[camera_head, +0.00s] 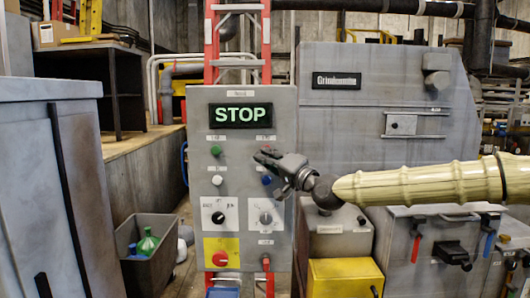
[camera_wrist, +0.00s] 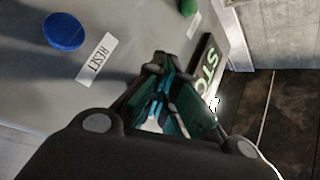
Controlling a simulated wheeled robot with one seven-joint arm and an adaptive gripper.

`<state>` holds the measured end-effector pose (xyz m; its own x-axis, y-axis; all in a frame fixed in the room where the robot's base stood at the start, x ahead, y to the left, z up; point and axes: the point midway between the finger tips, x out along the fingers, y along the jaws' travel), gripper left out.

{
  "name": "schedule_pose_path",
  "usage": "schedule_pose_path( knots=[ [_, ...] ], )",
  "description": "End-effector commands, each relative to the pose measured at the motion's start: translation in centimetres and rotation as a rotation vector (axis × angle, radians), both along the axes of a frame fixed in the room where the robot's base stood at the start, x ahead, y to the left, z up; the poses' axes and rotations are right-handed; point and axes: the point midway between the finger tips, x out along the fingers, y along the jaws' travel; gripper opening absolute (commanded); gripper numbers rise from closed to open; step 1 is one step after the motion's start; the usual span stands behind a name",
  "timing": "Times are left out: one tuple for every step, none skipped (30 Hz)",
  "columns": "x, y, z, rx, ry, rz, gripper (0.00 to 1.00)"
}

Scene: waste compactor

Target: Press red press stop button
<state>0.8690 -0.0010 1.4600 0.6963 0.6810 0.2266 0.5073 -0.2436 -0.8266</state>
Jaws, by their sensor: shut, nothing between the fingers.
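The grey control panel (camera_head: 242,190) stands upright in the head view, with a lit green STOP display (camera_head: 240,115) near its top. My gripper (camera_head: 264,155) is shut and empty in front of the panel's upper right, below the display. It covers most of the button spot there, so I cannot clearly see a red button behind it. A large red mushroom button (camera_head: 220,258) sits on a yellow plate at the lower left. In the wrist view, my gripper's fingers (camera_wrist: 163,68) are together near the panel face. I cannot tell if they touch it.
A green button (camera_head: 215,151), a white button (camera_head: 217,181) and a blue button (camera_head: 266,180) are on the panel. The blue one, labelled RESET, also shows in the wrist view (camera_wrist: 63,32). Two knobs sit below. A grey machine (camera_head: 390,110) stands at the right.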

Motion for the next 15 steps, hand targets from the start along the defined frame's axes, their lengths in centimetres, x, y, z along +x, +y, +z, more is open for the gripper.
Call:
schedule_pose_path(
  knots=[
    [0.02, -0.02, 0.02, 0.0, 0.0, 0.0, 0.0],
    [0.02, -0.02, 0.02, 0.001, 0.0, -0.001, 0.0],
    [0.02, -0.02, 0.02, 0.001, 0.0, -0.001, 0.0],
    [0.02, -0.03, 0.02, 0.001, 0.0, -0.001, 0.0],
    [0.02, -0.03, 0.02, 0.001, 0.0, -0.001, 0.0],
    [0.02, -0.03, 0.02, 0.001, 0.0, -0.001, 0.0],
    [0.0, -0.03, 0.02, 0.001, 0.0, -0.001, 0.0],
    [-0.02, -0.03, 0.02, 0.001, 0.0, -0.001, 0.0],
    [-0.08, -0.03, 0.02, 0.001, 0.0, -0.001, 0.0],
    [-0.15, -0.03, 0.03, 0.001, 0.0, -0.001, 0.0],
    [-0.23, -0.04, 0.03, 0.001, -0.001, 0.0, 0.0],
    [-0.36, -0.04, 0.02, 0.001, -0.001, 0.0, 0.0],
    [-0.48, -0.04, 0.03, 0.0, -0.002, -0.001, 0.0],
    [-0.61, -0.04, 0.02, 0.0, -0.002, -0.001, 0.0],
    [-0.79, -0.04, 0.0, 0.0, -0.002, -0.001, 0.0]
  ],
)
